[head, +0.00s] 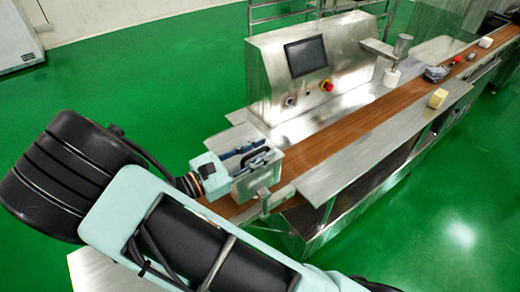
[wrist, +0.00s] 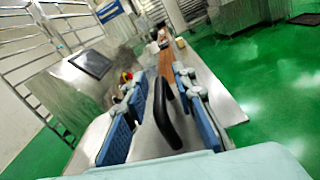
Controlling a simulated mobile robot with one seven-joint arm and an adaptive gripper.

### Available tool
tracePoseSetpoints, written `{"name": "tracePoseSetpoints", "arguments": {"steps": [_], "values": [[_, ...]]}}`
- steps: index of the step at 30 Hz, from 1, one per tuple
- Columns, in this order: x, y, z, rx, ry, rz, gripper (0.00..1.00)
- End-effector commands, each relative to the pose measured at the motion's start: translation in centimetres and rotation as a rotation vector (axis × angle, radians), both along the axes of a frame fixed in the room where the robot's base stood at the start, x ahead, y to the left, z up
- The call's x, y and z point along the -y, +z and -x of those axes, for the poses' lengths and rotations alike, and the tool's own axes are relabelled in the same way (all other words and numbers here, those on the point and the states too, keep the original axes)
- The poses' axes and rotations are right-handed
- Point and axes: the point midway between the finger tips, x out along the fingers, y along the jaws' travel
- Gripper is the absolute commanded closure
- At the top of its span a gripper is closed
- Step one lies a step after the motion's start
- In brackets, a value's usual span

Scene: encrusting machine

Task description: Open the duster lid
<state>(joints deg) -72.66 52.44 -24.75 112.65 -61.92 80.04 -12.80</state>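The duster is a steel box (head: 266,178) at the near end of the conveyor. A dark curved handle (wrist: 164,112), which looks like that of its lid, stands between my fingers in the wrist view. My gripper (head: 248,157) is over the top of the box in the head view and hides much of it, so the lid surface is hard to make out. In the wrist view my gripper (wrist: 160,98) is open. Its blue pads lie on both sides of the handle, with a visible gap on each side. The lid appears shut, but I cannot tell for sure.
The brown belt (head: 345,128) runs away past a steel machine with a dark screen (head: 306,56) and a red button (head: 327,86). A pale yellow block (head: 437,98) sits on the steel side table (head: 370,160). Green floor (head: 440,220) is free at right.

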Motion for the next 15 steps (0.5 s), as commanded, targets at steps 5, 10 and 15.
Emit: {"name": "tracePoseSetpoints", "arguments": {"steps": [5, 10, 15], "values": [[-0.03, 0.00, -0.01, 0.000, 0.000, 0.000, 0.97], [-0.06, 0.01, -0.02, 0.001, 0.001, 0.000, 1.00], [-0.09, 0.03, -0.03, 0.000, 0.002, -0.001, 1.00]]}}
